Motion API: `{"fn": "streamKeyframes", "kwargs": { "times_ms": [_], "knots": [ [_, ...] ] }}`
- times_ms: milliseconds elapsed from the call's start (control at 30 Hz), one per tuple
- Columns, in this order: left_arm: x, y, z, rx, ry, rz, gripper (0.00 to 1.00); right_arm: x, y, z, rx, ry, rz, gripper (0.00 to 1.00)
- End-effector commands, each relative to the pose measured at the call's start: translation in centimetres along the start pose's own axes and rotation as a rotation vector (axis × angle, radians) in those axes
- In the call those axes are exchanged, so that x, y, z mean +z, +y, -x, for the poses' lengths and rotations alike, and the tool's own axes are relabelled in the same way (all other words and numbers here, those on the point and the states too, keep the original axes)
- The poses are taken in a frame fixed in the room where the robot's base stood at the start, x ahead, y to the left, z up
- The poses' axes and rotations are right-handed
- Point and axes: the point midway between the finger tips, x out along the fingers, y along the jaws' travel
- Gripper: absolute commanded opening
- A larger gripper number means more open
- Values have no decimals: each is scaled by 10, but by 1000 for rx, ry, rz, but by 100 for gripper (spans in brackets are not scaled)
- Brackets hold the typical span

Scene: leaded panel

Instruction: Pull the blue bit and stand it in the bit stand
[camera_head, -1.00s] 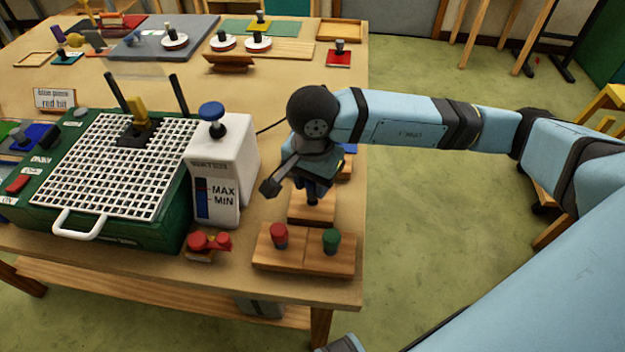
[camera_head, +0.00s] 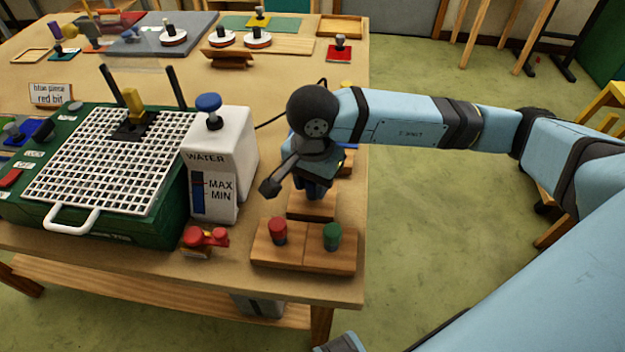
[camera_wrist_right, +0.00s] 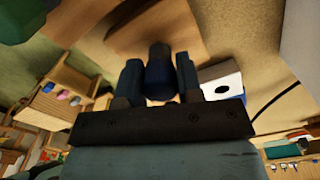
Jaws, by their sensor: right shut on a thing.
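My right gripper (camera_head: 312,192) is shut on the blue bit (camera_wrist_right: 158,75), which shows as a dark blue knob between the two fingers in the right wrist view. In the head view the gripper points down over a small wooden block (camera_head: 312,208) and mostly hides the bit. I cannot tell whether the bit's lower end is in the block. In front of it, a longer wooden block (camera_head: 303,257) carries a red bit (camera_head: 278,231) and a green bit (camera_head: 332,236), both upright. My left gripper is not in view.
A white water tank (camera_head: 215,165) with a blue knob stands close left of the gripper. Left of it is a green machine with a white grid (camera_head: 110,160). A red object (camera_head: 205,237) lies near the front edge. The table's right edge is close to the blocks.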

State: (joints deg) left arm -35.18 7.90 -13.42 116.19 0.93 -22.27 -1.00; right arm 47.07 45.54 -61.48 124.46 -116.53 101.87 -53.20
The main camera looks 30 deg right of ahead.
Motion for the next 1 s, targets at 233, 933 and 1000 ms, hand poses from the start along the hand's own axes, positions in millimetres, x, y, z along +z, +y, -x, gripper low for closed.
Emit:
{"fn": "streamKeyframes", "kwargs": {
  "times_ms": [233,933,1000],
  "knots": [
    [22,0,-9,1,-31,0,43,0,0,-6,0,0,0,63],
    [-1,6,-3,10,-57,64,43,0,-1,45,-6,3,1,63],
    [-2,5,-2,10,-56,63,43,0,-1,63,-5,3,1,63]
  ]
}}
